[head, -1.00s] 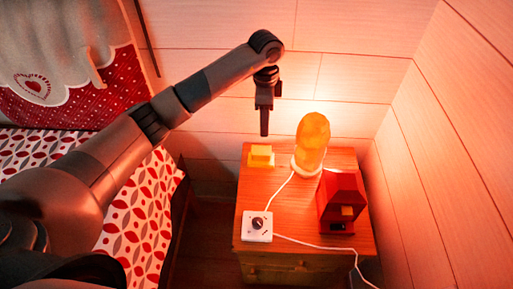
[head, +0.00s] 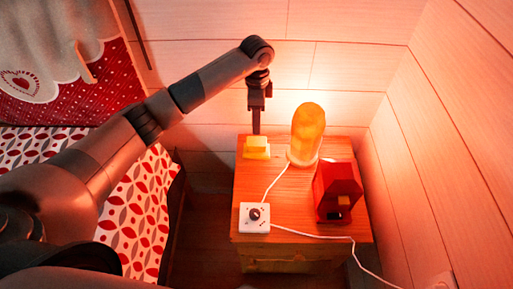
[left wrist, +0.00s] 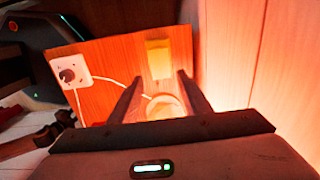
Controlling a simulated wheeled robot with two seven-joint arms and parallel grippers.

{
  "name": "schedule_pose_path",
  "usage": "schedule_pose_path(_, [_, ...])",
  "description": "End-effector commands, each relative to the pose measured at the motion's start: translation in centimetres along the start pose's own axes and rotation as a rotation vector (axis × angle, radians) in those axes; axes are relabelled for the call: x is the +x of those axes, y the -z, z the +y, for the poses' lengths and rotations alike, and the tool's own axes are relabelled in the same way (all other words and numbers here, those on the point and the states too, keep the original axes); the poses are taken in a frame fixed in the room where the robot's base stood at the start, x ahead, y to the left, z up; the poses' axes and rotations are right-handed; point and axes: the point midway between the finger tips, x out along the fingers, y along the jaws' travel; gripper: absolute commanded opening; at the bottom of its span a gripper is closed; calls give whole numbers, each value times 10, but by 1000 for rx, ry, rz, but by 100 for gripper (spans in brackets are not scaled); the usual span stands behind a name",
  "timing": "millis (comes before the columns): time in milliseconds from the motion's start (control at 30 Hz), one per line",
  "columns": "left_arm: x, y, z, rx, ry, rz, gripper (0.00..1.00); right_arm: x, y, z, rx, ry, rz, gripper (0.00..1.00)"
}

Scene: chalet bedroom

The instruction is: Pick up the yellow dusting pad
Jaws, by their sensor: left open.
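The yellow dusting pad (head: 256,147) lies at the back left of the wooden nightstand (head: 222,228), left of the glowing lamp. My left gripper (head: 257,128) points down just above and behind the pad in the head view. In the left wrist view the pad (left wrist: 159,60) shows beyond the open fingertips (left wrist: 158,78), with nothing between them.
A glowing orange lamp (head: 307,132) stands close to the pad's right. A red box-shaped object (head: 337,190) stands right of centre. A white dimmer box (head: 254,217) sits at the front left, with white cables across the top. A wooden wall stands behind.

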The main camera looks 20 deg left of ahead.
Motion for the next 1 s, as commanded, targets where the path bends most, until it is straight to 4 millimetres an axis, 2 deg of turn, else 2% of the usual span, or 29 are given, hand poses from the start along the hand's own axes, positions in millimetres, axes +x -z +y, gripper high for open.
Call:
schedule_pose_path(200, [40,-1,1,0,-3,-3,44,3,2,0,1,0,9,31])
schedule_pose_path(400, [61,0,0,1,-1,-1,44,3,11,0,0,0,25,31])
schedule_pose_path(833, [66,0,0,1,0,0,44,2,4,-2,0,2,19,31])
schedule_pose_path(1000, [77,0,1,0,-2,-1,44,2,-2,-3,0,4,11,31])
